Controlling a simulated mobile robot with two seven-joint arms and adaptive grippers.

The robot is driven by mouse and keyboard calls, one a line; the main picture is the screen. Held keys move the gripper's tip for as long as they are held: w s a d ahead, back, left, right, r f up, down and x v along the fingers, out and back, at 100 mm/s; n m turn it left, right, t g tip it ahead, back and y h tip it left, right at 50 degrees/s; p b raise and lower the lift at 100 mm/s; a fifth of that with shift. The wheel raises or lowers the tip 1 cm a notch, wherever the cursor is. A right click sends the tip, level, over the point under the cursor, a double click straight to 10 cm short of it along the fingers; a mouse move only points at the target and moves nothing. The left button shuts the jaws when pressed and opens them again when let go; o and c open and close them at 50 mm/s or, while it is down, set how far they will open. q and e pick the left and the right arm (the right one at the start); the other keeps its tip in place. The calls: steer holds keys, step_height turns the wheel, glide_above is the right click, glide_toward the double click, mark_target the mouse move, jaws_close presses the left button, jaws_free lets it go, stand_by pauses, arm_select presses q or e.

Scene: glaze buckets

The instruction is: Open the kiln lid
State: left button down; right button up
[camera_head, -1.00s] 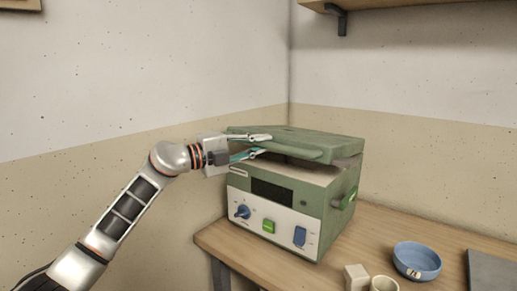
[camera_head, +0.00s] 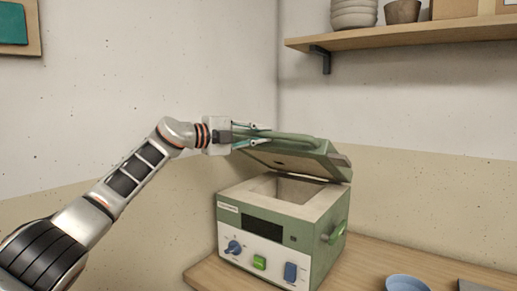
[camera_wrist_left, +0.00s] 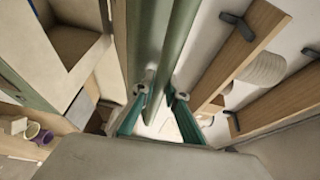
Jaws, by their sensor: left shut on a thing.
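The green kiln (camera_head: 275,225) stands on the wooden table, with a control panel of a blue knob, a green button and a blue switch on its front. Its lid (camera_head: 305,160) is raised and tilted, front edge up, and the pale chamber (camera_head: 290,188) shows below. My left gripper (camera_head: 258,134) is shut on the bar handle (camera_head: 292,137) at the lid's front edge. In the left wrist view, the teal fingers (camera_wrist_left: 158,108) close around the green bar (camera_wrist_left: 165,55). My right gripper is not in view.
A wall shelf (camera_head: 400,38) with stacked bowls (camera_head: 353,14) and a pot (camera_head: 402,11) hangs above and behind the kiln. A blue bowl (camera_head: 407,283) stands on the table (camera_head: 365,262) at the right. The wall is close behind the kiln.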

arm_select(q)
steer(key=shift+w+d+r+b, duration=0.25)
steer(key=shift+w+r+b, duration=0.1)
steer(key=shift+r+b, duration=0.3)
steer(key=shift+w+d+r+b, duration=0.2)
steer(key=shift+w+r+b, duration=0.15)
steer(key=shift+r+b, duration=0.25)
steer(key=shift+w+d+r+b, duration=0.25)
steer(key=shift+w+r+b, duration=0.1)
steer(key=shift+r+b, duration=0.3)
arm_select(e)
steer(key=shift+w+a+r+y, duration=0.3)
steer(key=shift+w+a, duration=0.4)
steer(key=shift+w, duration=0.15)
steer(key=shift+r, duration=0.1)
